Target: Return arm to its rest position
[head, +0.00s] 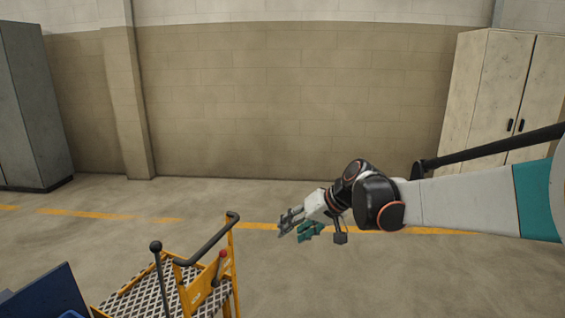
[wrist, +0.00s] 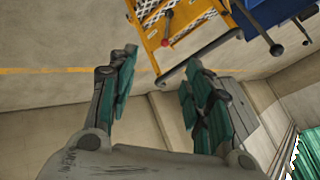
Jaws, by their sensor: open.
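My gripper (head: 290,228) is at the end of my arm, which reaches in from the right in the head view. It hangs in the air, to the right of a yellow cart, and holds nothing. In the wrist view my gripper (wrist: 160,75) shows its two green-padded fingers spread wide apart with an empty gap between them. Floor and wall show through the gap.
A yellow cart (head: 222,285) with a mesh deck and dark handles stands at the lower left. A blue object (head: 45,295) is beside it. A grey cabinet (head: 35,105) and a pale cabinet (head: 500,95) stand by the wall (head: 290,100). The middle floor is clear.

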